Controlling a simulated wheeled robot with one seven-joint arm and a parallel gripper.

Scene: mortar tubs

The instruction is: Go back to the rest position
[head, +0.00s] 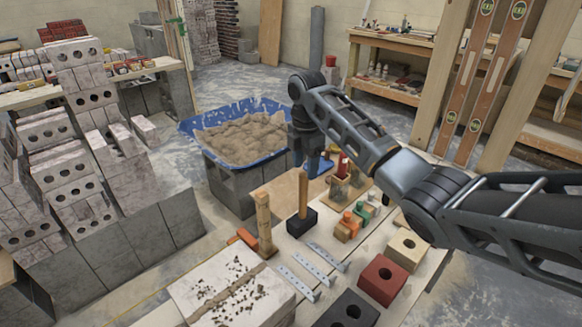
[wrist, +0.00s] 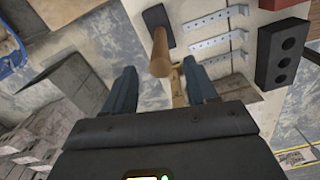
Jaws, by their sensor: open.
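My gripper (head: 313,165) hangs at the end of my arm, above the far end of the work table and beside the blue tub's right edge in the head view. In the wrist view its two blue-grey fingers (wrist: 160,78) stand wide apart, and I see nothing held between them. A mallet (head: 301,222) with a black head and upright wooden handle stands on the table; it also shows beyond the fingers in the wrist view (wrist: 159,55). A pale wooden piece (head: 264,222) stands to its left in the head view.
A blue tub (head: 190,127) of sand-coloured mortar rests on grey blocks. The table holds metal straps (head: 303,269), a red brick (head: 381,281), a tan brick (head: 407,247), a black brick (head: 347,311) and small tools. Brick stacks (head: 70,190) fill the left; floor shows between.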

